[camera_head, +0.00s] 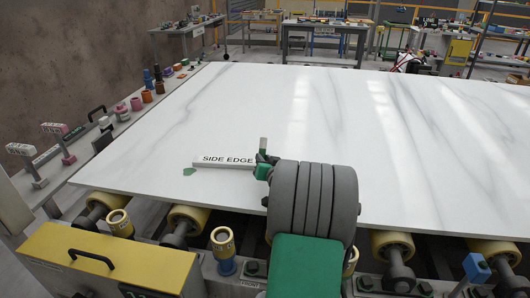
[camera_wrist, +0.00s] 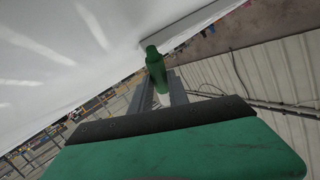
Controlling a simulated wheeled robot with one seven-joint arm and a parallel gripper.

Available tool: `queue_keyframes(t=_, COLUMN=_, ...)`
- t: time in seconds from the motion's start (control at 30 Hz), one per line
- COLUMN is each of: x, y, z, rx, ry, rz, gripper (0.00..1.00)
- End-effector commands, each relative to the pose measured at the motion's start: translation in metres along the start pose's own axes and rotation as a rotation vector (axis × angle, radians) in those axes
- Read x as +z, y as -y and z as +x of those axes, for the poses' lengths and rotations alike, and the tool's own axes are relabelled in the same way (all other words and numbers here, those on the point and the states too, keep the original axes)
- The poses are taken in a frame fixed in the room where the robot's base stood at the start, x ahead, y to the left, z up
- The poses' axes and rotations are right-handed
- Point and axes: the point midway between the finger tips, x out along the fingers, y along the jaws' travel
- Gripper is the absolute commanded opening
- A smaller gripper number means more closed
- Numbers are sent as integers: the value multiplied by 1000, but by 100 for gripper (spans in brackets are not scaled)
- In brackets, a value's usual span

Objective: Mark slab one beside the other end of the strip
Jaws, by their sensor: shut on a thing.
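The white veined slab (camera_head: 340,115) lies flat on rollers. A white strip lettered SIDE EDGE (camera_head: 222,160) lies on it near the front edge. A small green mark (camera_head: 189,171) is on the slab just beside the strip's left end. My gripper (camera_head: 266,161) is at the strip's right end, shut on a green marker (camera_head: 262,172). In the wrist view the green marker (camera_wrist: 153,58) stands between my grey fingers (camera_wrist: 162,90). My own wrist hides the slab to the right of the strip's end. I cannot tell whether the marker touches the slab.
Yellow rollers (camera_head: 187,218) and a yellow box with a black handle (camera_head: 95,262) lie along the front. A side ledge at left carries small coloured pots (camera_head: 147,96) and two stamp-like holders (camera_head: 55,140). Workbenches (camera_head: 325,32) stand behind. The slab's middle and back are clear.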

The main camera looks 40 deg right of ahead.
Motion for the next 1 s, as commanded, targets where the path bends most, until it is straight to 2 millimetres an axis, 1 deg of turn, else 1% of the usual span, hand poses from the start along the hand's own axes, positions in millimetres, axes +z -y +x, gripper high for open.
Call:
queue_keyframes(t=0.03, x=13, y=-4, z=3, rx=-1, ry=-2, rz=-1, gripper=0)
queue_keyframes(t=0.5, x=-50, y=15, z=-12, rx=1, ry=-4, rz=-1, gripper=0)
queue_keyframes(t=0.6, x=-58, y=17, z=-15, rx=4, ry=-3, rz=-1, gripper=0)
queue_keyframes(t=1.0, x=-62, y=14, z=-16, rx=7, ry=-4, rz=0, gripper=0)
